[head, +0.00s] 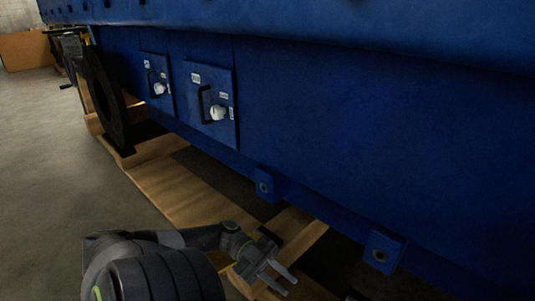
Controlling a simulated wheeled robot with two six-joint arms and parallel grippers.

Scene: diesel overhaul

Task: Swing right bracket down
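A large blue engine body (400,130) fills the right and top of the head view. Two small panels are on its side, a left panel (150,70) and a right panel (226,78). Each has a black handle and a white round knob; the right black handle (204,105) stands upright beside its knob (217,113). I cannot tell which part is the right bracket. My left gripper (290,283) is low in front of the engine, below the panels and apart from them. Its two fingers are spread and nothing shows between them. My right gripper is out of view.
Two blue lugs with holes, a left lug (265,185) and a right lug (383,249), stick out along the lower edge. Wooden beams (175,190) lie under the engine. A black ring-shaped part (104,100) stands at left. The grey floor (45,170) at left is clear.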

